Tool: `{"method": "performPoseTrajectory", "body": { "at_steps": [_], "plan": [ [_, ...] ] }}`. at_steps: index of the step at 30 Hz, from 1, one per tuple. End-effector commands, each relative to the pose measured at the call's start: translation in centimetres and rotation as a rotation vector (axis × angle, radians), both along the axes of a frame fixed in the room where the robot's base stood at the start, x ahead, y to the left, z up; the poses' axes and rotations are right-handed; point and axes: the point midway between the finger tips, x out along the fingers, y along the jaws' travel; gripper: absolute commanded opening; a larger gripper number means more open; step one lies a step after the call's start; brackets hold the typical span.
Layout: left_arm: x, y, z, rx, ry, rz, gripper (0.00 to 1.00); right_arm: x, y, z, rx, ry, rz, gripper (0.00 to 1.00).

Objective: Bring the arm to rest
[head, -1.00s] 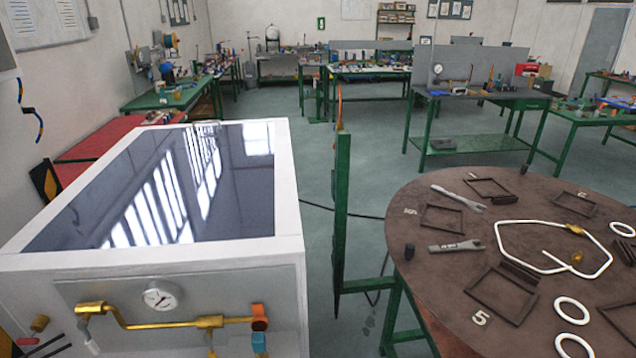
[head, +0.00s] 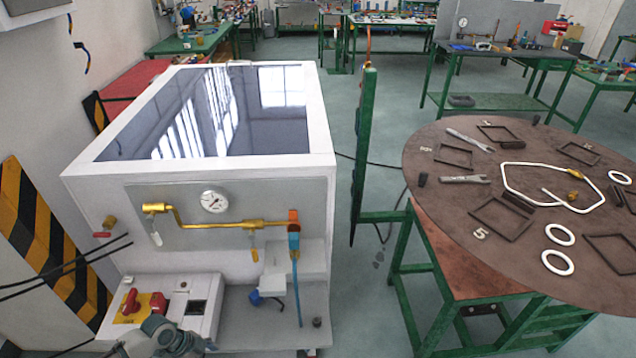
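A grey, jointed part of my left arm with the gripper (head: 168,338) shows at the bottom edge of the head view, in front of the generator's switch panel (head: 200,300). Its fingers are not clear, so I cannot tell whether it is open or shut, or whether it touches the panel. My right gripper is not in view. The white gas generator (head: 320,145) stands on the left, with a gauge (head: 214,201), a brass pipe (head: 190,222) and a blue hose (head: 298,285) on its front. The panel carries a red rotary switch (head: 130,301) on a yellow plate.
A round brown table (head: 470,215) on green legs stands at the right, with wrenches, frames and white rings on it. A green upright panel (head: 364,150) stands between it and the generator. A striped barrier (head: 40,225) is at the left. Workbenches stand behind.

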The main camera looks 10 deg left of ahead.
Motion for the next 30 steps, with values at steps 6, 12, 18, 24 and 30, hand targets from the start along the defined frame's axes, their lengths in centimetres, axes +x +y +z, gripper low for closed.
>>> {"method": "performPoseTrajectory", "body": {
  "at_steps": [6, 12, 18, 24, 30],
  "plan": [
    [0.4, -1.7, -1.7, 0.005, -0.010, 0.058, 0.70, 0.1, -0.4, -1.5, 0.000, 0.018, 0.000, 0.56],
    [0.4, -3.4, -4.7, 0.004, -0.018, 0.158, 0.70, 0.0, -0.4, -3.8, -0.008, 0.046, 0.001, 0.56],
    [-1.0, -6.0, -9.6, 0.000, -0.009, 0.347, 0.70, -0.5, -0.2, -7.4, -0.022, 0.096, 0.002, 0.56],
    [-8.5, -10.6, -17.4, 0.031, 0.063, 0.727, 0.70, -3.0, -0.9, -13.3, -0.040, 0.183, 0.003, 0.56],
    [-18.9, -14.4, -22.2, 0.121, 0.158, 1.022, 0.70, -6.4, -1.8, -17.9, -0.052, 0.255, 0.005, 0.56]
  ]
}}
